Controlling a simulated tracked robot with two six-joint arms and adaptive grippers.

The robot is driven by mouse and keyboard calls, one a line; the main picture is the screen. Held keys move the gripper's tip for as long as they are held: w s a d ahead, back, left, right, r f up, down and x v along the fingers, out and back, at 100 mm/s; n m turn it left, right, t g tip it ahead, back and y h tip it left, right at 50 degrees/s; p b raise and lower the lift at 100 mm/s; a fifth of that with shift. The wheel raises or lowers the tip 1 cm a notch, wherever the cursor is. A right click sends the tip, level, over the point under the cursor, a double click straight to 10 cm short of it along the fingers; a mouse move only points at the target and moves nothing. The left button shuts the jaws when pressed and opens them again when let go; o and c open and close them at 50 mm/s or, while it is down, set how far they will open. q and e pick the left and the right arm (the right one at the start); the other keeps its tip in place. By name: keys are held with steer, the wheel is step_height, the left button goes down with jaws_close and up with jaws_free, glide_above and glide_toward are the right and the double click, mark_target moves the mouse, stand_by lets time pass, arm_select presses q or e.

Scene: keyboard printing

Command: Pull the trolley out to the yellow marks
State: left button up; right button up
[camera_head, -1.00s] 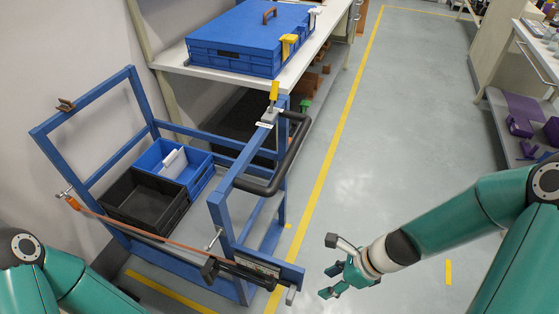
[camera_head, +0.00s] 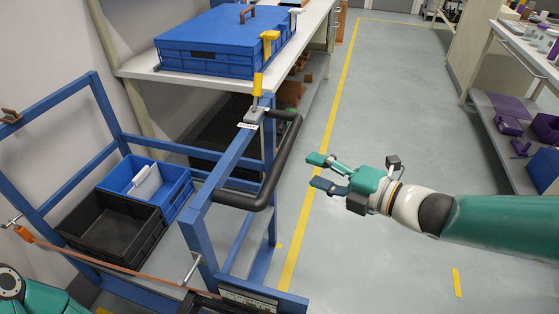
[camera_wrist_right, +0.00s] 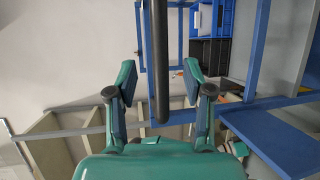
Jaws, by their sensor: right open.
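The trolley (camera_head: 186,230) is a blue frame at the left in the head view, with a black bar handle (camera_head: 268,185) on its right side. My right gripper (camera_head: 318,172) is open and empty, a short way right of the handle, its fingers pointing left at it. In the right wrist view the handle (camera_wrist_right: 158,60) stands as a dark bar between the two open fingers (camera_wrist_right: 158,82), apart from both. Yellow floor marks (camera_head: 456,283) show at the lower right, and a long yellow line (camera_head: 322,165) runs beside the trolley. My left gripper is not in view.
The trolley holds a black crate (camera_head: 72,238) and a blue crate (camera_head: 184,193). An orange-brown strap (camera_head: 95,262) crosses its front. Behind it, a bench (camera_head: 140,70) carries a large blue box (camera_head: 190,55). Shelving stands at the right. The grey floor between (camera_head: 400,110) is clear.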

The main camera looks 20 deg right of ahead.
mark_target(281, 159)
steer(key=b+x, duration=0.1)
steer(key=x, duration=0.9)
steer(key=shift+w+a+f, duration=0.1)
steer(key=shift+w, duration=0.05)
jaws_close()
